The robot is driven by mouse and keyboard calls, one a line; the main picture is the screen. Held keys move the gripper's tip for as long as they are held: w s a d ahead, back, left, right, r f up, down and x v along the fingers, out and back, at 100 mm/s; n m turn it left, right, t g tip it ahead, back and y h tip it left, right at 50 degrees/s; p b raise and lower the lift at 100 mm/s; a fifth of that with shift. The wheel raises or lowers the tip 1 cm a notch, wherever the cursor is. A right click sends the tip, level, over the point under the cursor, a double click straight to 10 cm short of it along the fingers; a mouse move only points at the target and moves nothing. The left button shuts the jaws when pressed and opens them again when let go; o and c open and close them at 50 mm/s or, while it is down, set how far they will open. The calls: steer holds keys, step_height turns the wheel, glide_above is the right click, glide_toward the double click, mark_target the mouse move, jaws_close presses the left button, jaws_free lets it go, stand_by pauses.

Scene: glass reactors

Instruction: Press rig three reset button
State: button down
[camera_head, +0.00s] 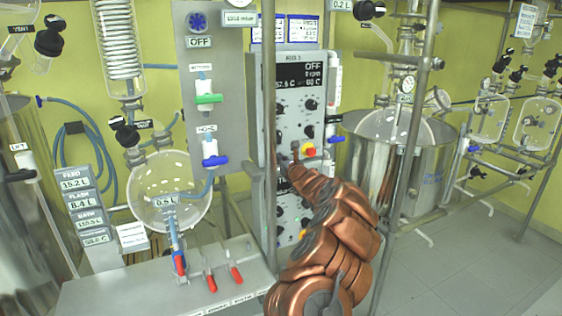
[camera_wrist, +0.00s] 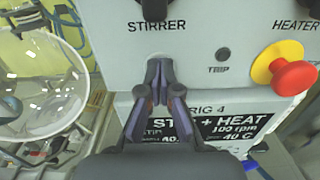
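The rig three control box (camera_head: 301,85) stands upright, with "RIG 3" at its top and a display reading OFF. In the wrist view, its lower front panel (camera_wrist: 195,62) shows STIRRER and HEATER labels, a dark TRIP lamp (camera_wrist: 222,54) and a red knob on a yellow base (camera_wrist: 290,72). My gripper (camera_head: 295,149) is in front of this lower panel, left of the red knob. Its fingertips (camera_wrist: 158,66) are together, with nothing seen between them. They cover the panel left of the TRIP lamp. No reset label shows; the button may be hidden behind them. Contact cannot be told.
The rig four box (camera_wrist: 205,125) sits directly below, its display reading STIR + HEAT. A round glass vessel (camera_head: 170,190) is at left, and a steel vessel (camera_head: 390,155) at right behind a metal post (camera_head: 409,140). A grey bench (camera_head: 150,290) is at lower left.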

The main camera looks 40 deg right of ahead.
steer(key=b+v, duration=0.8)
steer(key=v, duration=0.5)
steer(key=shift+s, duration=0.25)
stand_by(0.6)
stand_by(0.4)
